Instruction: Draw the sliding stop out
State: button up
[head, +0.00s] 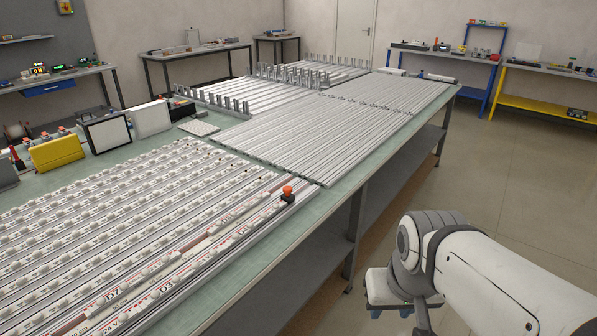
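A small black block with an orange-red knob (288,194) sits at the right end of the front rails, near the table's long edge. It may be the sliding stop, but I cannot tell for sure. My white and grey arm reaches in from the lower right, over the floor beside the table. A dark part at its end, probably my gripper (424,318), points down at the bottom edge. Its fingertips cannot be made out, so I cannot tell whether it is open. It is well apart from the knobbed block.
A long green-topped table (340,195) carries rows of light strips (120,220) and bare metal rails (330,120). A yellow case (57,152) and framed panels (107,133) stand at its left. Open floor (500,170) lies right of it. Workbenches line the walls.

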aim_at(286, 196)
jog(key=u, duration=0.1)
jog(key=i, duration=0.9)
jog(key=z, duration=0.05)
